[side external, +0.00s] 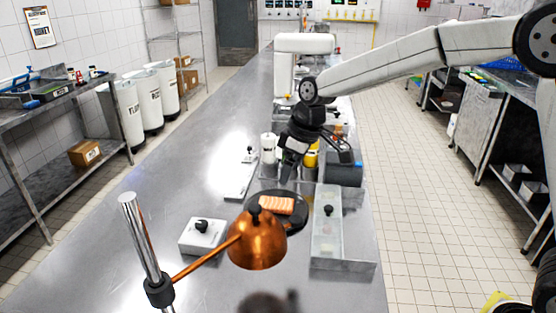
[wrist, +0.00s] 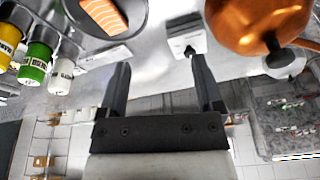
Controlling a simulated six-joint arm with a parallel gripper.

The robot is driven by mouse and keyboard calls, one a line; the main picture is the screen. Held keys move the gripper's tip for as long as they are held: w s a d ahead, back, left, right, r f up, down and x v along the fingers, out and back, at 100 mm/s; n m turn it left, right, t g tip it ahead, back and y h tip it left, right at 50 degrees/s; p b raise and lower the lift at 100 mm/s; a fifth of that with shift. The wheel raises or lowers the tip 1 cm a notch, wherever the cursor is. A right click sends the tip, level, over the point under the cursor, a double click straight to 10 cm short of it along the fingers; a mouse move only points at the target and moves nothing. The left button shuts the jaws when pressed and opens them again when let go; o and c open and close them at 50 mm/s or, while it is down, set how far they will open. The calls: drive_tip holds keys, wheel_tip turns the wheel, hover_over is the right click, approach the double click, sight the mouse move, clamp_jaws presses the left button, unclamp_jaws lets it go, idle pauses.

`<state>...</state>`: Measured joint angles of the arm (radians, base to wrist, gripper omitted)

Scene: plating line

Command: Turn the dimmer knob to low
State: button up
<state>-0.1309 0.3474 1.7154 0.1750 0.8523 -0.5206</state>
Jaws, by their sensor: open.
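A white box (side external: 203,236) with a black dimmer knob (side external: 202,226) on top sits on the steel counter, left of a copper lamp (side external: 258,243). In the wrist view the white box (wrist: 187,36) and its knob (wrist: 190,51) appear at the top, near the tip of the right finger and apparently beyond it. My gripper (side external: 288,172) is above the counter, behind the dark plate, in the side view. In the wrist view my gripper (wrist: 160,62) is open, with nothing between its fingers. The knob's pointer and any markings are too small to read.
A dark plate (side external: 292,222) holds a salmon piece (side external: 277,204). A clear-sided box (side external: 327,240) with a black knob stands to its right. Bottles (wrist: 37,62) stand at the wrist view's left. The lamp's chrome post (side external: 140,238) rises in front. Counter at left is clear.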

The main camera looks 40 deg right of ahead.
drive_tip(key=w+a+f+n+y, duration=0.1)
drive_tip(key=w+a+n, duration=0.2)
drive_tip(key=w+a, duration=0.35)
drive_tip(key=n+y, duration=0.1)
drive_tip(key=n, duration=0.3)
hover_over(202, 223)
drive_tip(key=s+d, duration=0.1)
drive_tip(key=d, duration=0.2)
wheel_tip(202, 223, down, 3)
drive_tip(key=shift+g, duration=0.4)
wheel_tip(202, 223, down, 5)
drive_tip(key=shift+s+d+r, duration=0.1)
drive_tip(key=shift+x, duration=3.95)
clamp_jaws()
drive_tip(key=shift+r, duration=0.1)
